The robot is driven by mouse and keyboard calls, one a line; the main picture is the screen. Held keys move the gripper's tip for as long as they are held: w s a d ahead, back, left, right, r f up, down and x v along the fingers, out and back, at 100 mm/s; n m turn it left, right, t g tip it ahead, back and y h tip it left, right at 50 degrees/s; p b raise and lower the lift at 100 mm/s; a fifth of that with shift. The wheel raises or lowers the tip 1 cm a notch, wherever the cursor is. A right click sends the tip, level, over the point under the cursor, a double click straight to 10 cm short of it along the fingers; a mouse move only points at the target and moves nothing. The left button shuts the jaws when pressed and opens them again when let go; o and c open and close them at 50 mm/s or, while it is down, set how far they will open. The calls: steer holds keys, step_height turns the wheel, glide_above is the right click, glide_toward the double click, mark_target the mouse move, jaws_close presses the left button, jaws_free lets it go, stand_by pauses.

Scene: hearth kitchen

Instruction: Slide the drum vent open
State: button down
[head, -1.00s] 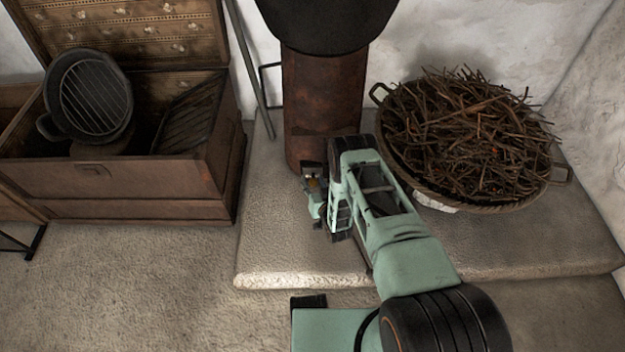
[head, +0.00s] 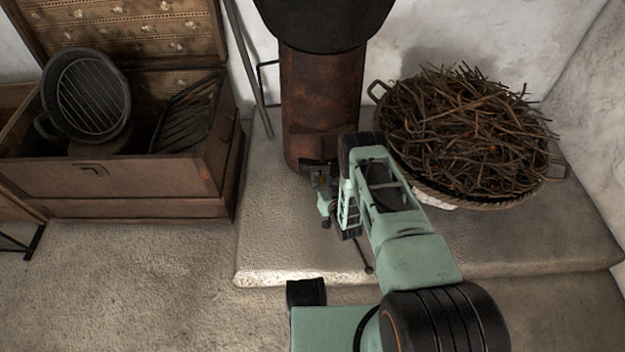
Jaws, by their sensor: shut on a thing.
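The rusty drum (head: 321,95) stands upright on the stone ledge under a wide black bowl-shaped top. Its vent (head: 313,165) is low on the front, a dark patch partly covered by my gripper. My gripper (head: 324,184) is at the drum's foot, shut on part of the vent. The held part is mostly hidden by the fingers and wrist, and I cannot tell how wide the vent stands open. A thin dark rod with a round end (head: 369,269) shows below my wrist; where it begins is hidden.
A basket of twigs (head: 470,130) stands close on the right of my arm. An open wooden chest (head: 120,180) with a grill pan is at the left. A thin rod (head: 250,70) leans on the wall behind. The stone ledge (head: 270,230) is bare at front left.

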steer(key=shift+d, duration=1.6)
steer(key=c, duration=1.6)
jaws_free()
steer(key=shift+d, duration=0.1)
steer(key=shift+s, duration=0.1)
glide_toward(325, 171)
steer(key=shift+v, duration=1.7)
